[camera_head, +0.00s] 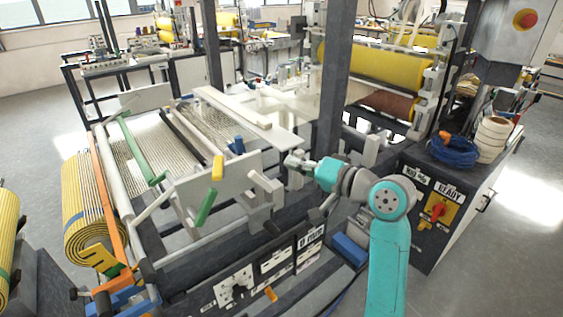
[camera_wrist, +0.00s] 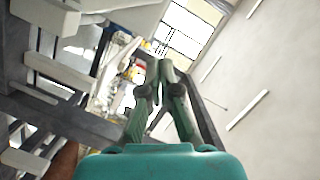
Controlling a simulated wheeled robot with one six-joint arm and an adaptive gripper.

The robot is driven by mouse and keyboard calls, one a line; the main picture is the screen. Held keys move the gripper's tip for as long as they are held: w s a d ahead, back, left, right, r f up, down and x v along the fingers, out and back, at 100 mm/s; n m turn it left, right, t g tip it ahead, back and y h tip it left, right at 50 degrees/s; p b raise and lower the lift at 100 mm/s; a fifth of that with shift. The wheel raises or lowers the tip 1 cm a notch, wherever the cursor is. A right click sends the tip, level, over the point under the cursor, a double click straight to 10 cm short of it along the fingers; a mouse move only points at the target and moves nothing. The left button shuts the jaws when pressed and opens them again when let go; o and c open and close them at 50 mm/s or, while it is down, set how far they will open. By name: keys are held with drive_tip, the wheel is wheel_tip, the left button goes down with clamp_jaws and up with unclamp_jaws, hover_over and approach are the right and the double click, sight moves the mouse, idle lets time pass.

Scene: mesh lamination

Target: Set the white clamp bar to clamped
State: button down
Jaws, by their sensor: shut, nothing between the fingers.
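A long flat white bar (camera_head: 232,110), which looks like the white clamp bar, lies slantwise across the machine bed over the pale mesh (camera_head: 205,122). A small pale block sits on its near part. I cannot tell from its look whether it is clamped. My gripper (camera_head: 290,160) is just beyond the bar's near right end, close to the dark post, and seems apart from the bar. In the wrist view my gripper (camera_wrist: 160,68) has its fingertips together with nothing between them. That view looks past white machine parts, and I cannot pick out the bar there.
A dark upright post (camera_head: 332,95) stands right behind my gripper. A dark cabinet (camera_head: 450,205) with blue cable (camera_head: 455,151) stands at right. Open floor lies beyond it.

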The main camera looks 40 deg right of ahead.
drive_tip(key=shift+v, duration=2.1)
drive_tip(key=s+a+f+h, duration=0.2)
drive_tip(key=s+a+f, duration=0.15)
drive_tip(key=f, duration=0.45)
drive_tip(key=s+a+f+h, duration=0.1)
drive_tip(key=s+a+f, duration=0.25)
drive_tip(key=f, duration=0.45)
drive_tip(key=s+a+f+h, duration=0.2)
drive_tip(key=s+a+f, duration=0.15)
drive_tip(key=f, duration=0.45)
drive_tip(key=s+a+f+n, duration=0.1)
drive_tip(key=s+a+n, duration=0.3)
drive_tip(key=s, duration=0.9)
drive_tip(key=s+a+f+n+g+y, duration=0.1)
drive_tip(key=s+a+n, duration=0.3)
drive_tip(key=s, duration=0.9)
drive_tip(key=shift+s+n, duration=0.25)
drive_tip(key=shift+n, duration=0.35)
drive_tip(key=shift+f, duration=0.1)
